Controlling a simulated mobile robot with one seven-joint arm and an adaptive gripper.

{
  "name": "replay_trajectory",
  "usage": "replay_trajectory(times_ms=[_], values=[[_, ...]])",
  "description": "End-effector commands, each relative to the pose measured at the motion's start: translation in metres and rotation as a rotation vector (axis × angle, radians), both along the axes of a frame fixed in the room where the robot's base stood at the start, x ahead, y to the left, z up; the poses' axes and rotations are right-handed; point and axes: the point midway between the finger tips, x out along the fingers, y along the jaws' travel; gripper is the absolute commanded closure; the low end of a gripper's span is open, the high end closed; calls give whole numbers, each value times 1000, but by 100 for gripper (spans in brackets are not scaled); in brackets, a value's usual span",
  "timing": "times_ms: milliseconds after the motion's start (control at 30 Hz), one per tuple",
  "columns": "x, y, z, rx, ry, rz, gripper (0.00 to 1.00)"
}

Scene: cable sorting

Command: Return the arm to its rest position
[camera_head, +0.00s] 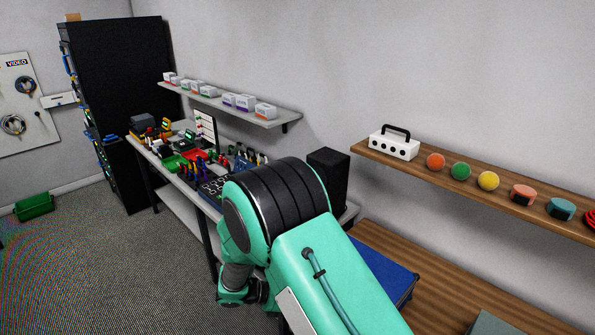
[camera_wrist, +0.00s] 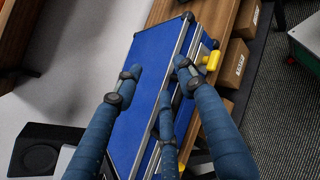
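My gripper (camera_wrist: 157,80) shows in the wrist view with its blue-grey fingers spread apart. It is open and nothing is held between the fingers. Behind the fingers lies a blue case (camera_wrist: 154,48) with metal edges; I cannot tell how far the fingertips are from it. In the head view my green arm is bent across the lower middle, in front of the workbench (camera_head: 143,146). The fingers cannot be made out in that view. The blue case (camera_head: 388,270) shows there to the right of my arm, partly hidden by it.
A wooden shelf (camera_head: 450,182) with a white box and coloured cable rolls is at the right. A black speaker (camera_head: 328,175) stands behind my arm. A black rack (camera_head: 120,90) stands at the left. Carpet (camera_head: 110,255) is clear at the left front.

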Motion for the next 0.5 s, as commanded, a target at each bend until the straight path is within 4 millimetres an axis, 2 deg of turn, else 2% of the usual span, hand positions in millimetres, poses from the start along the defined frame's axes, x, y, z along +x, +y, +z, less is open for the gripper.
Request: replay_trajectory(times_ms=[33, 100, 500], values=[[-2, -8, 14, 28, -16, -28, 60], [-7, -16, 30, 68, -35, -67, 60], [-43, -64, 111, 302, -165, -290, 60]])
